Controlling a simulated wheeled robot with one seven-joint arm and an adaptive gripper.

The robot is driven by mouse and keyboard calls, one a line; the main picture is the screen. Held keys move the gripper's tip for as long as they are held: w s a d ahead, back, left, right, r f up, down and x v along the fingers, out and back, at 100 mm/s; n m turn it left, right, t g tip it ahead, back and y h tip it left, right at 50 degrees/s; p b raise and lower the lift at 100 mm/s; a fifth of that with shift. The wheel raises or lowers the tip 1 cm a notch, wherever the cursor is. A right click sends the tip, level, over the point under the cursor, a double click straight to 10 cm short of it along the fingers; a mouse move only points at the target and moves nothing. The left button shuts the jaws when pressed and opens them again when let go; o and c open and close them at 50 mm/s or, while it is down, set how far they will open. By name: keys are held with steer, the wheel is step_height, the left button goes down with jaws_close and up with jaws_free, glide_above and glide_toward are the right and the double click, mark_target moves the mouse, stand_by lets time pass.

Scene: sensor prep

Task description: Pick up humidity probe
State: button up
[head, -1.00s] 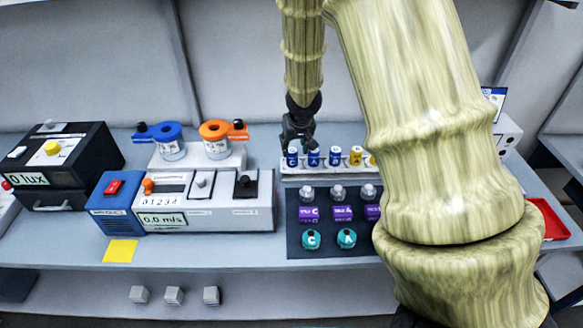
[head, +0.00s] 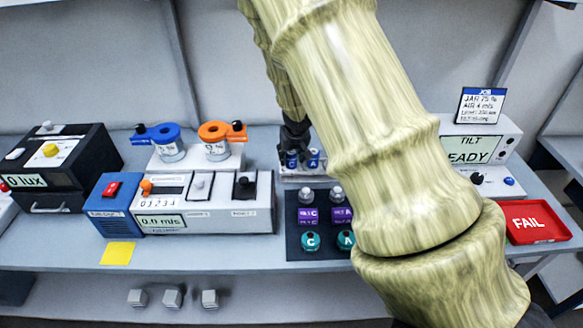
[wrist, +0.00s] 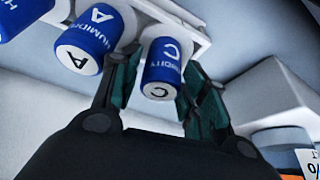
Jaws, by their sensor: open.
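Blue humidity probes stand in the white rack (head: 298,178) at the back of the bench. The probe marked C (wrist: 162,66) lies between the two green fingers of my gripper (wrist: 158,88) in the wrist view, with the fingers open on either side. The humidity probe marked A (wrist: 82,50) is just left of it, outside the left finger. In the head view my gripper (head: 294,142) is at the rack's left end, over the blue probes (head: 313,159). My arm hides the rack's right part.
A dark mat (head: 293,235) with purple and teal items lies in front of the rack. Left are the jars with blue (head: 167,133) and orange (head: 214,131) collars and a white meter box (head: 235,215). A red FAIL tray (head: 528,224) is at right.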

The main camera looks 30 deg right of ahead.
steer(key=shift+c, duration=0.2)
jaws_close()
steer(key=shift+r, duration=0.1)
step_height(320, 180, up, 10)
steer(key=p, duration=0.7)
